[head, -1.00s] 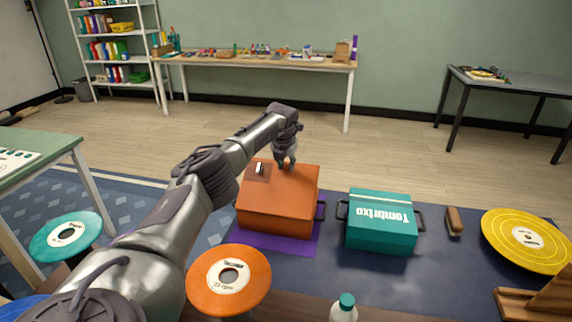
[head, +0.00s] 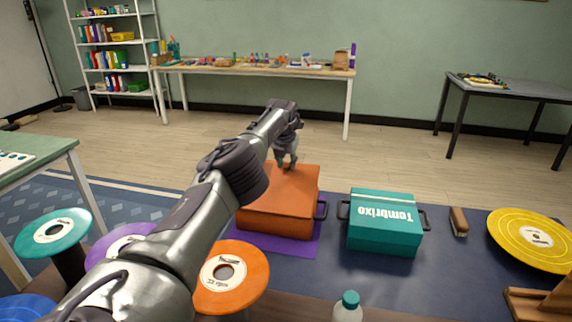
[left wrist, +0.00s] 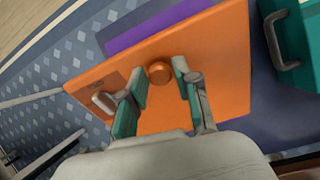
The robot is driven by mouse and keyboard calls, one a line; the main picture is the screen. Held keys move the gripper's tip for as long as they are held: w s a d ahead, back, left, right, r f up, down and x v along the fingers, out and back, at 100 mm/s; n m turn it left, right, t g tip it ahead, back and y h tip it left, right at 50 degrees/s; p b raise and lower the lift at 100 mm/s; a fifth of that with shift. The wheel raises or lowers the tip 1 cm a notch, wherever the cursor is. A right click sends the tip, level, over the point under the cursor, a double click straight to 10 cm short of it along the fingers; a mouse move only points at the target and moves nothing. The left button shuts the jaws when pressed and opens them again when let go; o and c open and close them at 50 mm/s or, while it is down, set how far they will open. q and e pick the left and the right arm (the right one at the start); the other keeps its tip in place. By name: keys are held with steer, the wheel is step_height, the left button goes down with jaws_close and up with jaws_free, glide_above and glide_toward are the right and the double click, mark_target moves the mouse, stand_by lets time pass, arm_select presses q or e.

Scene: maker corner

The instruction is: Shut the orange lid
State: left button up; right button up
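The orange box (head: 275,222) stands on a purple mat (head: 245,240), with its orange lid (head: 300,177) on top. The lid looks down on the box in the head view; I cannot tell whether a small gap is left. My left gripper (head: 286,164) is over the lid's far part, fingers pointing down. In the wrist view, its teal-padded fingers (left wrist: 160,88) are apart with nothing between the pads; the knob shows just beyond. My right gripper is out of view.
A teal box (head: 383,232) stands right of the orange box, with a brush (head: 459,221) beside it. Orange (head: 246,285), teal (head: 70,226) and yellow (head: 510,250) discs and a bottle (head: 347,309) are nearer me.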

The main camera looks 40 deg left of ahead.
arm_select(q)
steer(key=shift+o, duration=1.2)
steer(key=shift+s+r, duration=0.15)
steer(key=shift+r, duration=0.5)
steer(key=v, duration=1)
steer(key=shift+s+d+r, duration=0.2)
steer(key=shift+s+r, duration=0.05)
